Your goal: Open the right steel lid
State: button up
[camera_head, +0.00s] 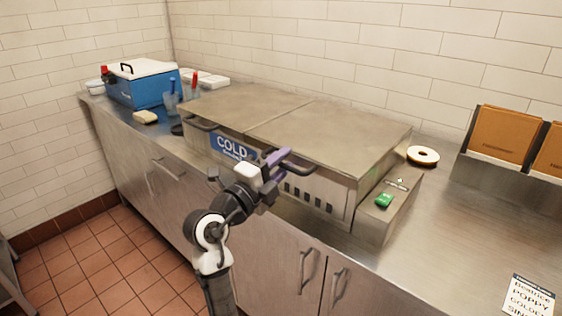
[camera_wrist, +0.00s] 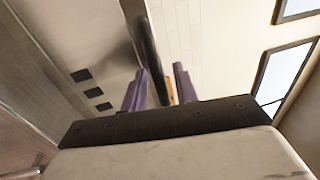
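The right steel lid (camera_head: 330,130) is a flat steel panel lying closed on the right part of the steel unit. Its dark bar handle (camera_head: 290,164) runs along its front edge. My gripper (camera_head: 272,160) is at the left part of this handle, in front of the unit. In the wrist view, my two purple fingers (camera_wrist: 158,88) stand apart. The dark handle (camera_wrist: 148,45) extends down toward the gap between them, nearer the left finger. A gap shows beside the right finger; contact with the left one cannot be told.
The left steel lid (camera_head: 240,103) lies closed beside it, with its own handle (camera_head: 202,125). A small side box with a green switch (camera_head: 384,200) stands right of the unit. A tape roll (camera_head: 423,156) and brown boxes (camera_head: 500,135) are farther right. A blue cooler (camera_head: 148,88) is at the far left.

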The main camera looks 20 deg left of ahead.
grip_shut()
